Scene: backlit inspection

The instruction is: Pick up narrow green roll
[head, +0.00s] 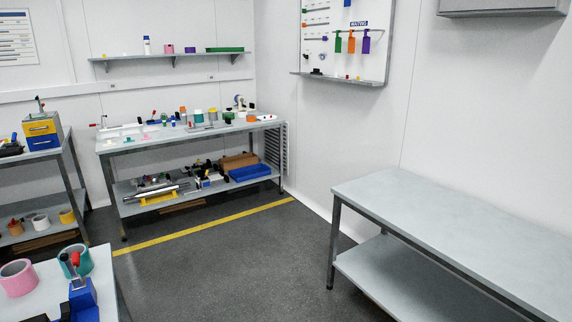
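Several rolls stand on the back workbench (137,144), small and far off. A small green one (228,117) is near its right part, and a pale green one (198,115) is left of it. I cannot tell which of them is the narrow green roll. A larger teal-green roll (97,258) stands on the near table at lower left, partly hidden by a blue tool with a red knob. Neither of my grippers shows in the head view.
A pink roll (17,278) stands on the near table (35,309). An empty grey bench (440,215) is at right. Dark floor with a yellow line (200,228) lies open between. A wall shelf (130,57) hangs above the back workbench.

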